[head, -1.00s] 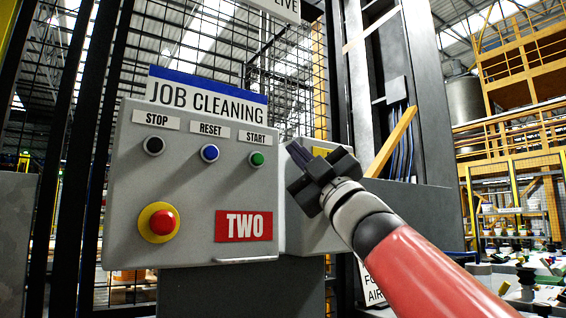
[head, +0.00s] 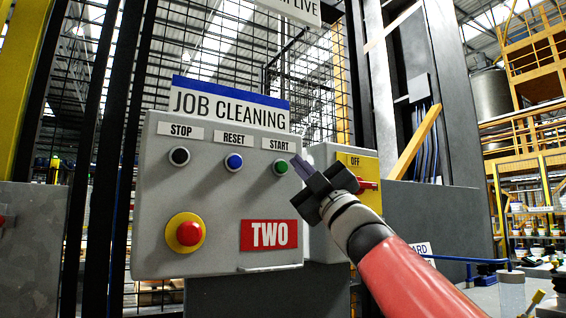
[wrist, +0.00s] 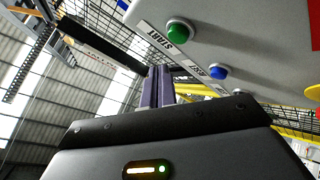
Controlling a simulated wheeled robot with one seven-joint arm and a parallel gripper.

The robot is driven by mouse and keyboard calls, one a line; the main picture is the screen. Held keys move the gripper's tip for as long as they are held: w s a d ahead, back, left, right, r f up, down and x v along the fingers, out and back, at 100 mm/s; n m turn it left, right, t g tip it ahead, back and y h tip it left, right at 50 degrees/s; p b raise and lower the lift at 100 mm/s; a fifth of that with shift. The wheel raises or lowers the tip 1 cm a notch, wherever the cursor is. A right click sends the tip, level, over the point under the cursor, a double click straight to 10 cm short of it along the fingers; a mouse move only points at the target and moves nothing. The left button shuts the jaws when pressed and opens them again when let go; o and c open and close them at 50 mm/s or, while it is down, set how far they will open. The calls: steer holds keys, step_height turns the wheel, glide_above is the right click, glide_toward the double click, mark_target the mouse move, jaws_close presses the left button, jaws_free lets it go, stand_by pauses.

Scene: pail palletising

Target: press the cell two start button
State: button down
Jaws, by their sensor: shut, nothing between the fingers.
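The grey control panel (head: 215,218) carries a red TWO plate (head: 269,235). Its green START button (head: 281,167) is at the upper right, beside the blue RESET button (head: 234,162) and the black STOP button (head: 179,156). My gripper (head: 299,165) is shut and empty, its fingertips just right of the green button in the head view. In the wrist view the green START button (wrist: 177,32) is above and right of the shut fingers (wrist: 158,84), with a gap showing between them.
A red emergency stop (head: 188,233) on a yellow base sits low on the panel. A JOB CLEANING sign (head: 229,108) stands on top. Behind my gripper is a grey box with a yellow OFF switch plate (head: 355,162). Mesh fencing stands behind.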

steer(key=shift+w+a+p, duration=0.3)
steer(key=shift+w+a, duration=0.4)
steer(key=shift+w, duration=0.3)
steer(key=shift+w, duration=0.1)
stand_by(1.3)
steer(key=shift+w+a, duration=0.2)
steer(key=shift+w, duration=0.05)
steer(key=shift+w+a+p, duration=0.25)
steer(key=shift+w+p, duration=0.1)
steer(key=shift+p, duration=0.05)
stand_by(0.8)
steer(key=shift+s, duration=0.1)
steer(key=shift+s+d+b, duration=0.4)
steer(key=shift+s+d, duration=0.05)
steer(key=shift+s, duration=0.15)
steer(key=shift+s+d, duration=0.1)
steer(key=shift+s+d+b, duration=0.45)
steer(key=shift+s+d, duration=0.25)
steer(key=shift+s, duration=0.3)
steer(key=shift+s+d+b, duration=0.45)
steer(key=shift+s+d, duration=0.2)
steer(key=shift+s, duration=0.35)
